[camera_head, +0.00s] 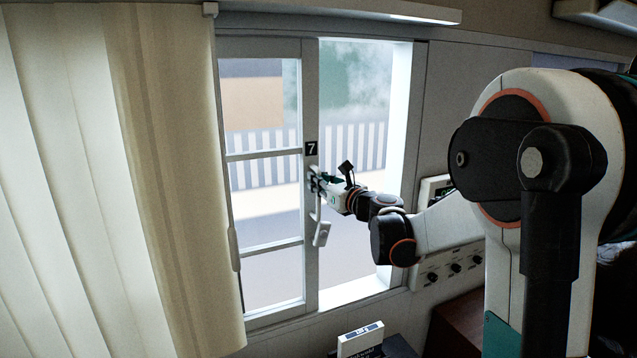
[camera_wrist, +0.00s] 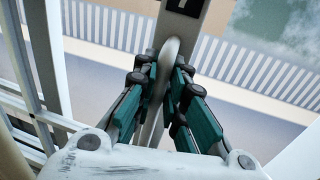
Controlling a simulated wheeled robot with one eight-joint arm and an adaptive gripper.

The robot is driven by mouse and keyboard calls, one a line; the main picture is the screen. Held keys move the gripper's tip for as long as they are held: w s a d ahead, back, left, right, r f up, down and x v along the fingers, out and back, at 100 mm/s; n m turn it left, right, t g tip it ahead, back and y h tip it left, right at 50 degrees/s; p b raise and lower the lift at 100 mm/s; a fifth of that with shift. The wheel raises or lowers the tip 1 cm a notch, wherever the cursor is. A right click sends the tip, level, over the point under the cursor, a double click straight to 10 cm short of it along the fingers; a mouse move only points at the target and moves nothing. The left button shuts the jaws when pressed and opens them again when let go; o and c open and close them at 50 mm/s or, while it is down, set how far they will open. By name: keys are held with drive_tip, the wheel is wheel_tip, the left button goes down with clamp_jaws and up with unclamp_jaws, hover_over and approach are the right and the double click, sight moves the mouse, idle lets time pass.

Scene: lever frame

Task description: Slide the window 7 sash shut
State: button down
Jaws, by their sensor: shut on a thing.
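The window 7 sash (camera_head: 312,238) is a white-framed pane with crossbars, standing in the left part of the window opening. A black plate with a white 7 (camera_head: 311,148) is on its right upright. The right part of the opening (camera_head: 355,110) is unglazed or clear, with the fence visible through it. My gripper (camera_head: 318,182) is at that upright, just below the plate. In the wrist view, my gripper's teal-padded fingers (camera_wrist: 164,90) are shut on the pale curved sash handle (camera_wrist: 169,52). The handle's lower part is hidden between the fingers.
A cream curtain (camera_head: 165,170) hangs at the left, close to the sash. A panel with knobs (camera_head: 452,266) is on the wall right of the window. A small white box (camera_head: 360,340) stands below the window.

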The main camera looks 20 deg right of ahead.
drive_tip(key=d+b, duration=0.5)
drive_tip(key=d, duration=2.3)
drive_tip(key=shift+d+r, duration=0.1)
drive_tip(key=shift+d, duration=0.6)
drive_tip(key=shift+r, duration=0.15)
drive_tip(key=c, duration=1.8)
unclamp_jaws()
drive_tip(key=shift+d, duration=0.1)
drive_tip(key=shift+o, duration=0.8)
drive_tip(key=shift+d, duration=0.1)
drive_tip(key=shift+s, duration=0.1)
drive_tip(key=shift+s+b, duration=0.1)
drive_tip(key=shift+b, duration=0.2)
